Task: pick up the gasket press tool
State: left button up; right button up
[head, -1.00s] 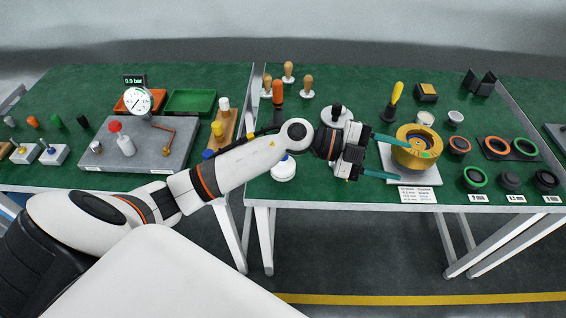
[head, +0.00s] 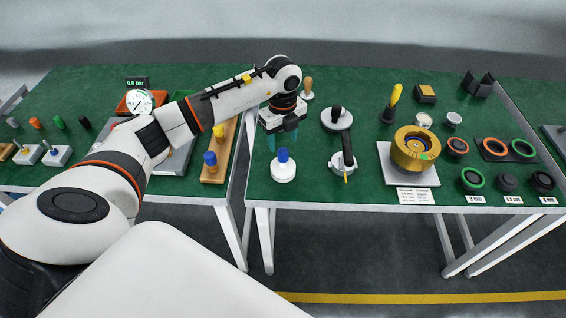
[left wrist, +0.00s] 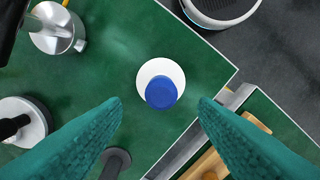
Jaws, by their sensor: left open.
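A white round tool with a blue knob (head: 283,166) stands upright on the green mat near the front left of the right table. It looks like the gasket press tool, though no label confirms this. In the left wrist view, its blue top (left wrist: 161,92) and white base show between and beyond my fingers. My left gripper (head: 282,138) points down above and just behind the tool. Its teal fingers are open, apart and empty. My right gripper is not in view.
A brass ring part (head: 415,150) sits on a pale plate. A wooden rack (head: 217,172) lies left, across the gap between tables.

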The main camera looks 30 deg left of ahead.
aim_at(283, 150)
pick_arm(q)
notch_tip(283, 150, down, 6)
jog(key=shift+s+d+r+p, duration=0.1)
jog(key=shift+s+d+p, duration=0.05)
jog(key=shift+p, duration=0.7)
jog(key=shift+f, duration=0.35)
jog(key=shift+c, duration=0.2)
grip_shut()
